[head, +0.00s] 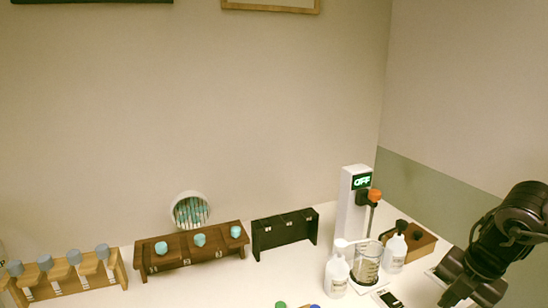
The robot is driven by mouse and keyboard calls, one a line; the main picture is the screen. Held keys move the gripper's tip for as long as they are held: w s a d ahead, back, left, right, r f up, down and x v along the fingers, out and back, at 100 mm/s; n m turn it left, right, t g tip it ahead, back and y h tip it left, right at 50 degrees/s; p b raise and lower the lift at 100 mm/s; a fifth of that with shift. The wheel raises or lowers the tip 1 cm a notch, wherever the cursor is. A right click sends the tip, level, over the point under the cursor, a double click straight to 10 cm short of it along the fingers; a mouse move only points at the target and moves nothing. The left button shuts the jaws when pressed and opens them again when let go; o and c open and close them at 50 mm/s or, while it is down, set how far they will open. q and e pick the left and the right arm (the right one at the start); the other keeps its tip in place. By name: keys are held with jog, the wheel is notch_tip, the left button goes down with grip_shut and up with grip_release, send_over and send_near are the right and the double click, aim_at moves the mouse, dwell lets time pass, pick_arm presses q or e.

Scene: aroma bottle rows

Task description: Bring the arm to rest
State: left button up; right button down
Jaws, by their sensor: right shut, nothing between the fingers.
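My right arm comes in from the right edge of the head view. Its dark gripper (456,297) is low at the right, above the white table, shut and empty. It is apart from the bottles and the racks. The lowest part of the gripper is close to the bottom edge of the view. My left gripper is not in view.
A light wooden rack (75,287) with grey-topped bottles, a brown rack (190,262) with teal-topped bottles and a black rack (285,236) stand along the wall. A white stirrer stand (349,205), glass beaker (367,264), pump bottle (337,277) and wooden box (423,243) are left of my gripper.

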jog(key=s+d+f+m+t, duration=0.1)
jog(key=d+f+m+t, duration=0.35)
jog(key=d, duration=0.75)
jog(key=s+d+f+m+t, duration=0.1)
jog(key=s+d+f+m, duration=0.1)
jog(key=d+f+m, duration=0.65)
jog(key=s+d+f+m+h, duration=0.2)
jog(key=s+d+f, duration=0.2)
jog(key=s+f, duration=0.5)
jog(key=s+d+f+m+h, duration=0.1)
jog(key=s+d+f+m, duration=0.2)
jog(key=f, duration=0.9)
jog(key=s+a+f+m+g, duration=0.1)
jog(key=s+a+f+g, duration=0.1)
jog(key=s+a+f, duration=0.6)
jog(key=s+a+f+m+g, duration=0.15)
jog(key=s+a+f, duration=0.35)
jog(key=f, duration=0.5)
jog(key=s+a+f+g, duration=0.1)
jog(key=s+a+f, duration=0.2)
jog(key=a, duration=0.6)
jog(key=s+a+f+m+g+y, duration=0.1)
jog(key=s+a+f, duration=0.3)
jog(key=a, duration=0.5)
jog(key=s+a+f+m+g, duration=0.1)
jog(key=s+a+f, duration=0.3)
jog(key=a, duration=0.5)
jog(key=shift+s+a, duration=0.15)
jog(key=shift+s, duration=0.8)
